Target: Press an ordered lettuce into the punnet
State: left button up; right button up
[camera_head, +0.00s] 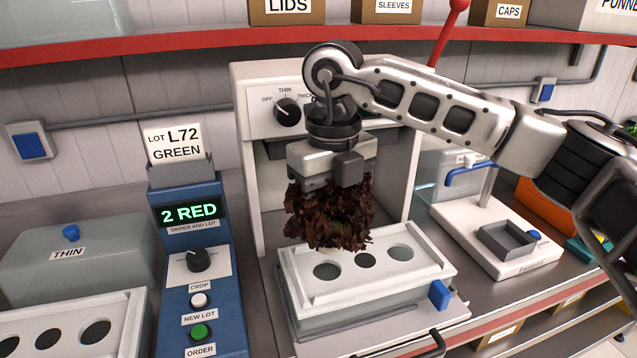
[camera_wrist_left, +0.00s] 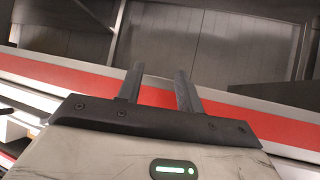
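A dark red lettuce (camera_head: 330,215) hangs leafy side up in my right gripper (camera_head: 330,183), whose jaws close around its top. The lettuce is over the white holed tray (camera_head: 300,275); its pale base is close to the middle of the tray, and I cannot tell whether it touches. The order display (camera_head: 190,214) reads "2 RED".
A lot card (camera_head: 175,142) reads "L72 GREEN". Another holed tray (camera_head: 75,325) and a lid marked THIN (camera_head: 75,262) stand at the left. The machine housing (camera_head: 250,150) rises behind the lettuce. A red-edged shelf (camera_head: 180,43) with boxes runs above.

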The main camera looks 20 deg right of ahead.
aim_at(329, 242)
jog(key=shift+w+r, duration=0.1)
jog(key=shift+w, duration=0.35)
jog(key=shift+s+f+b, duration=0.15)
jog(key=shift+f+b, duration=0.25)
jog(key=shift+f, duration=0.5)
notch_tip(329, 242, down, 5)
jog(key=b, duration=0.4)
jog(key=shift+f, duration=0.3)
pick_arm(q)
jog(key=shift+w+d+f+h, duration=0.15)
jog(key=shift+d+f, duration=0.1)
jog(key=shift+f, duration=0.3)
jog(key=shift+d+f+h, duration=0.15)
jog(key=shift+d+f, duration=0.1)
jog(key=shift+f, duration=0.3)
jog(key=shift+a+f, duration=0.1)
pick_arm(e)
jog(key=shift+r, duration=0.15)
